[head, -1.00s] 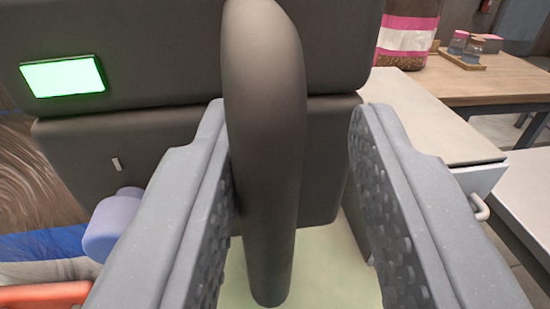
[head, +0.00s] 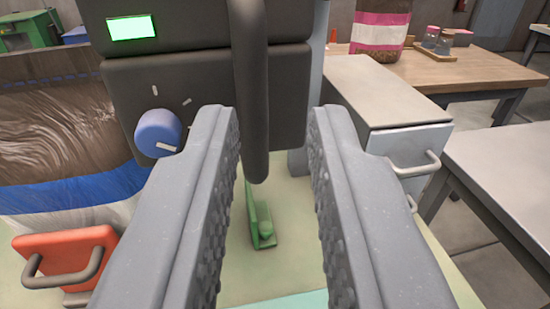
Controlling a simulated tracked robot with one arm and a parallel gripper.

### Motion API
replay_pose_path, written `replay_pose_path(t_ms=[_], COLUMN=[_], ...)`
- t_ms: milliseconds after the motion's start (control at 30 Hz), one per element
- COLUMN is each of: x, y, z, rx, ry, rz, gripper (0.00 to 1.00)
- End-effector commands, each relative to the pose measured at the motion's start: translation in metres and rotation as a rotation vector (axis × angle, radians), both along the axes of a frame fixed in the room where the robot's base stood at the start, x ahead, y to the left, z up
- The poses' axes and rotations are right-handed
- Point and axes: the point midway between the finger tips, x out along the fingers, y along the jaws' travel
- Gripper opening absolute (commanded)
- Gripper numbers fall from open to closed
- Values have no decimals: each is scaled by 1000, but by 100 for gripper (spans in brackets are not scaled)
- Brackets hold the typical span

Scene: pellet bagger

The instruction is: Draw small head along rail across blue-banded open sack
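A dark box-shaped head (head: 205,95) with a green display (head: 132,28) and a blue knob (head: 157,132) stands ahead of me. A thick dark vertical handle (head: 253,95) runs down its front and ends below it. My gripper (head: 272,115) is open and empty. Its fingers lie on either side of the handle in the picture, with the handle nearer the left finger; the handle looks to be beyond the fingertips, and I see no grip on it. The sack (head: 60,195) with a blue band stands at left, partly behind the head. Its mouth and a rail are not clear.
A red block (head: 65,255) with a grey handle sits at lower left. A green bracket (head: 263,225) stands on the pale green surface below the handle. A white drawer cabinet (head: 385,125) is at right. A table (head: 460,65) behind holds a pink-banded sack (head: 380,30) and jars.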

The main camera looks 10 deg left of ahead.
Motion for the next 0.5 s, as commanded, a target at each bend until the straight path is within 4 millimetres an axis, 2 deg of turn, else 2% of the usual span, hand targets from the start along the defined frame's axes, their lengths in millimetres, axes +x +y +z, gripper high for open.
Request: replay_pose_path(t_ms=[233, 500], x=[-39, -60], y=[-7, -12], z=[0, -2], rx=[1, 0], ry=[2, 2], rz=[0, 0], gripper=[20, 20])
